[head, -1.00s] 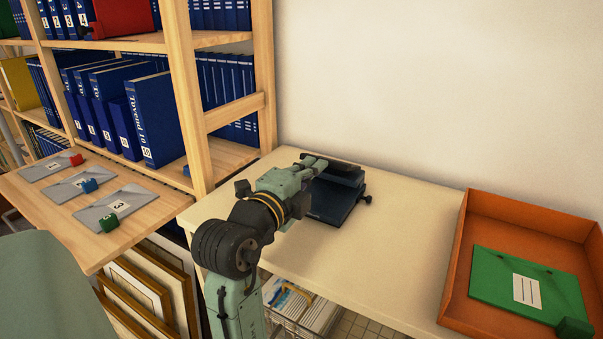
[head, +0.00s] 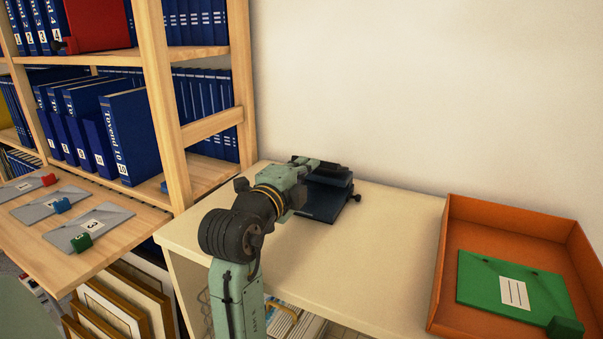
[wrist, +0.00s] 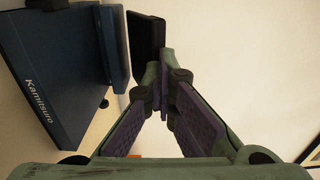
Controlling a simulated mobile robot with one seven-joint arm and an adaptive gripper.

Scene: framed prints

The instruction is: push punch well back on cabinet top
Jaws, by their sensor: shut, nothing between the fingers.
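The punch (head: 326,200) is a dark blue and black desk punch with a flat base and a small black side knob. It stands on the pale cabinet top (head: 390,238) near the back wall. In the wrist view its blue base (wrist: 50,75), lettered "Kamitsuro", fills the left side. My gripper (head: 312,165) is shut and empty, with its fingertips beside the punch's upper black part. In the wrist view my fingertips (wrist: 166,70) meet next to that black part; I cannot tell for sure whether they touch. My wrist hides the punch's left side in the head view.
An orange tray (head: 440,275) with a green folder (head: 510,288) stands at the right of the cabinet top. A wooden shelf (head: 165,110) with blue binders rises at the left. The surface between punch and tray is clear. The back wall (head: 420,90) borders the top.

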